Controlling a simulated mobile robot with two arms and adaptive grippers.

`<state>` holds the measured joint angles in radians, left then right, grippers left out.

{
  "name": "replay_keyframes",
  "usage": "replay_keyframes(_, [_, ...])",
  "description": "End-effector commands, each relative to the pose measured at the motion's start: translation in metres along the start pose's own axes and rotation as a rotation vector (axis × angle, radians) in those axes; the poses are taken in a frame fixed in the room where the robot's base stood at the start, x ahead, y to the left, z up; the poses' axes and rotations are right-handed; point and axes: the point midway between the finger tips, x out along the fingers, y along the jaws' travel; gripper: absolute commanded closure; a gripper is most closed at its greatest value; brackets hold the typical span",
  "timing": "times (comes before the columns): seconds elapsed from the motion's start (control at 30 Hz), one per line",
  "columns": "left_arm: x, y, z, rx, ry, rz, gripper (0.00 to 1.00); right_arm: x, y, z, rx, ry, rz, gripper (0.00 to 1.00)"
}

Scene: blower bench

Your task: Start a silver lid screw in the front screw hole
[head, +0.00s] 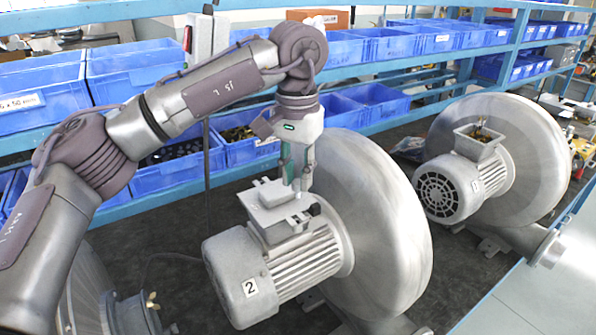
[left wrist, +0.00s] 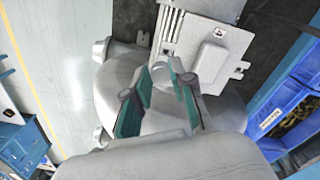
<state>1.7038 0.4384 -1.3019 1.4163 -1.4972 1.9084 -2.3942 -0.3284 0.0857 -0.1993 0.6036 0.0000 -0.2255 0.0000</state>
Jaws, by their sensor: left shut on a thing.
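My left gripper (head: 298,186) points down over the right edge of the grey terminal box lid (head: 272,193) on the motor of blower 2 (head: 275,268). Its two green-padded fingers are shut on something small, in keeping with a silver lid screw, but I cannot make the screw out. In the left wrist view the fingertips (left wrist: 163,70) are beside the lid (left wrist: 208,54). The lid appears seated on its box, with small tabs at its corners. The front screw hole is too small to tell. My right gripper is not in view.
The large round blower housing (head: 375,220) stands close to the right of the gripper. A second blower with an open terminal box (head: 480,143) stands farther right. Blue bins (head: 180,165) line the rack behind. A black cable hangs left of the motor.

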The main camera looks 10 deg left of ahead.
Motion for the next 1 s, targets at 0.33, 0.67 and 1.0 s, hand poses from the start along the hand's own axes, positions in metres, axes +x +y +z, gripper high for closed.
replay_keyframes(0.33, [0.022, -0.001, 0.002, -0.001, -0.002, 0.000, 1.00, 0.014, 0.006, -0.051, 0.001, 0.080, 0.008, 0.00])
replay_keyframes(0.67, [0.048, -0.001, 0.002, -0.001, -0.001, 0.000, 1.00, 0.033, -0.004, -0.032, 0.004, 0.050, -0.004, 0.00])
replay_keyframes(1.0, [0.050, 0.000, 0.002, -0.001, -0.001, 0.000, 1.00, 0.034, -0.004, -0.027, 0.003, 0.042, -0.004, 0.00])
